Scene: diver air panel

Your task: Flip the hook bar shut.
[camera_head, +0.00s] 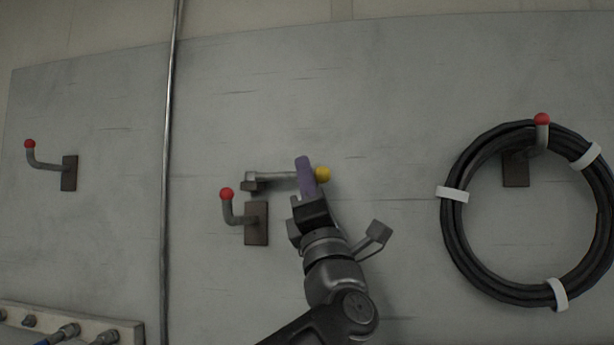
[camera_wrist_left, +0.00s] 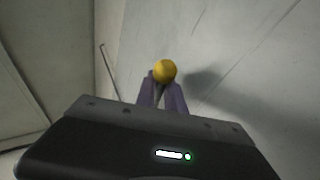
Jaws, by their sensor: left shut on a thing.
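The hook bar (camera_head: 270,176) is a grey bar pivoted at its left end, with a yellow ball (camera_head: 323,174) on its right end. It lies about level, just above the middle hook (camera_head: 229,207), which has a red ball tip and a brown base plate. My left gripper (camera_head: 305,174), with purple fingers, is shut on the bar just left of the yellow ball. In the left wrist view the yellow ball (camera_wrist_left: 165,71) shows at the tips of the purple fingers (camera_wrist_left: 162,92). The fingers hide part of the bar. My right gripper is not in view.
A black coiled hose (camera_head: 452,225) with white bands hangs on a red-tipped hook (camera_head: 516,168) at the right. Another empty hook (camera_head: 69,173) is at the far left. A vertical pipe (camera_head: 167,150) runs left of the middle hook. A fittings strip (camera_head: 70,323) is at bottom left.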

